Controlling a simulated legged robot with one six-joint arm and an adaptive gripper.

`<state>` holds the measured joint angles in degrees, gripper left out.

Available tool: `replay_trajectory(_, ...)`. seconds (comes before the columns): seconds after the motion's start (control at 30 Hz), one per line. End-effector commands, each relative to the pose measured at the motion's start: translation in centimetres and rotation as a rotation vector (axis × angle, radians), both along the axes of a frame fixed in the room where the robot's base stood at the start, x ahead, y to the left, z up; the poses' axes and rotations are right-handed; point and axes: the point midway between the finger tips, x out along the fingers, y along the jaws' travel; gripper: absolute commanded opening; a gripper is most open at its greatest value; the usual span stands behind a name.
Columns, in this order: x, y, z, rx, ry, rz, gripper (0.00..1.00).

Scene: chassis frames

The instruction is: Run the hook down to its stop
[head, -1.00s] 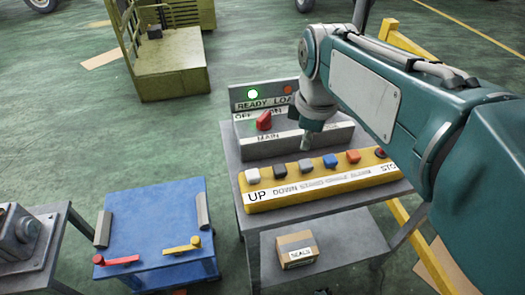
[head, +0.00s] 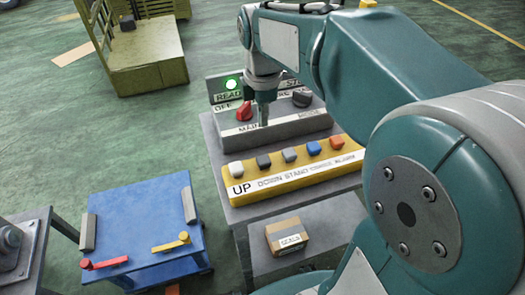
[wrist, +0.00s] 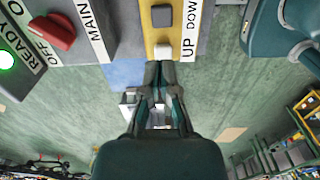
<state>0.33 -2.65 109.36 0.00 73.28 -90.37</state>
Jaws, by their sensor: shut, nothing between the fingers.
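My gripper (head: 265,122) is shut and empty. On the strip's left end are the white UP button (head: 236,170) and the dark grey DOWN button (head: 264,160). In the wrist view, my fingertips (wrist: 160,68) appear just short of the white UP button (wrist: 162,52), with the dark DOWN button (wrist: 162,15) beyond it. I cannot tell any contact. No hook is in view.
Grey, blue and orange buttons continue along the strip. A blue cart (head: 140,220) stands left. A carton (head: 287,237) sits on the lower shelf.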

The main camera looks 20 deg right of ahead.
Motion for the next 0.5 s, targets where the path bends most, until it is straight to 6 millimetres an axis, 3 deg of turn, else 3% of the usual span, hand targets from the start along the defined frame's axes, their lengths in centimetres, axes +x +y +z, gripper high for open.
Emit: replay_trajectory(0.5,-0.1,0.0,-9.7,0.000,0.005,-0.001,0.00)
